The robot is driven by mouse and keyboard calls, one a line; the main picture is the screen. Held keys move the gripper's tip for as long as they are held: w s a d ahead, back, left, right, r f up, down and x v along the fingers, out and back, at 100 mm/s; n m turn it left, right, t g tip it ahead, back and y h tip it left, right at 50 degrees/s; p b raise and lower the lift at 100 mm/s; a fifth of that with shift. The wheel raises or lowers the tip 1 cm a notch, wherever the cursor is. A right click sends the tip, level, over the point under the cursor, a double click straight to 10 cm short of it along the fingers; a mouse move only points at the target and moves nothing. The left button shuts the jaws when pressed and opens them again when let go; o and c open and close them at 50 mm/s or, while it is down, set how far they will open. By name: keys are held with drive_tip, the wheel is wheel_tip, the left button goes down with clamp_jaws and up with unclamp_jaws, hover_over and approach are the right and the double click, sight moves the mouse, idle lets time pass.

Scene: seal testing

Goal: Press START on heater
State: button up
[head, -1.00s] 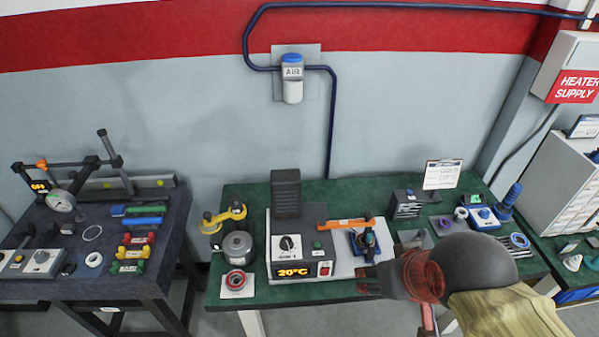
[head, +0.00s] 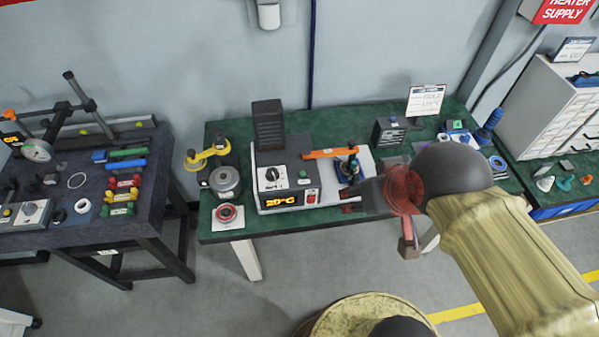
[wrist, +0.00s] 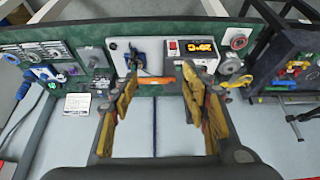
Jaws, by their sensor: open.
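The heater (head: 283,172) is a grey and white box on the green table, with a black dial, a lit orange "20°C" display (head: 281,199), a red switch (head: 312,196) and a small green button (head: 303,177) on its front. The button's label is too small to read. My gripper (head: 348,198) is in front of the heater's right side, near the table's front edge, apart from the button. In the wrist view my gripper (wrist: 160,100) is open and empty. The heater shows upside down beyond its fingers, with the display (wrist: 202,47) at upper right.
An orange-handled bar (head: 330,154) and a blue fixture (head: 350,168) stand right of the heater. A dark bench (head: 160,190) stands further left.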

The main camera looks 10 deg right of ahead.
drive_tip(key=shift+c, duration=1.2)
